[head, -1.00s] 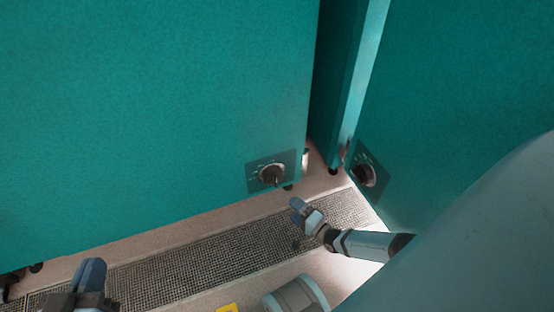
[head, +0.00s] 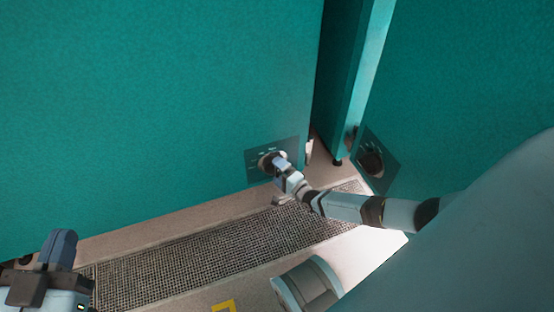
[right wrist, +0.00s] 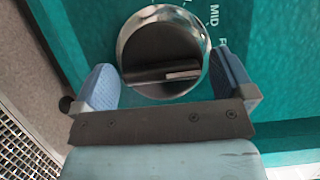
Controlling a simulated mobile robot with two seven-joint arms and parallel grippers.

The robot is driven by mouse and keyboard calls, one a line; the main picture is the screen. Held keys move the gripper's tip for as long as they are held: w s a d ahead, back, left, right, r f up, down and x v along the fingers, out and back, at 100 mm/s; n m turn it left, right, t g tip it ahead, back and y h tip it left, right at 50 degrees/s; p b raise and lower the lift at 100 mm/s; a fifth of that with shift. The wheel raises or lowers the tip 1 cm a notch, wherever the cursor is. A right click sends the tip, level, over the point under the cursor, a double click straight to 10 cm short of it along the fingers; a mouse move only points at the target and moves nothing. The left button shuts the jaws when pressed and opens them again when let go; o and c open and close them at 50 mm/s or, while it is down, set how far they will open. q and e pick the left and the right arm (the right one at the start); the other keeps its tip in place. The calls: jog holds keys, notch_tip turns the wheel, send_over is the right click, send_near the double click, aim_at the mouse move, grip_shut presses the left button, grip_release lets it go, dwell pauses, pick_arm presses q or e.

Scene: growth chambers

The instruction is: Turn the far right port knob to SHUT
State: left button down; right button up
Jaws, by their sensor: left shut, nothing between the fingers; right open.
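A round black port knob with a silver rim sits on a dark label plate (head: 256,168) low on the teal chamber in the middle of the head view. In the right wrist view the knob (right wrist: 160,50) shows a raised grip bar with a pale pointer line; "MID" is printed beside it and another word is cut off. My right gripper (head: 281,165) is open at this knob, its blue fingers (right wrist: 165,85) on either side of it, no clear grip visible. A second knob (head: 371,163) is on the right-hand chamber. My left gripper (head: 58,250) is shut and empty at lower left.
A metal floor grate (head: 200,262) runs along the chamber's foot. A narrow gap separates the middle chamber from the right-hand chamber (head: 450,90). A yellow floor marking (head: 225,306) shows at the bottom.

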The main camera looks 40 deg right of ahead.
jog(key=shift+w, duration=0.55)
jog(key=c, duration=0.7)
jog(key=shift+o, duration=0.2)
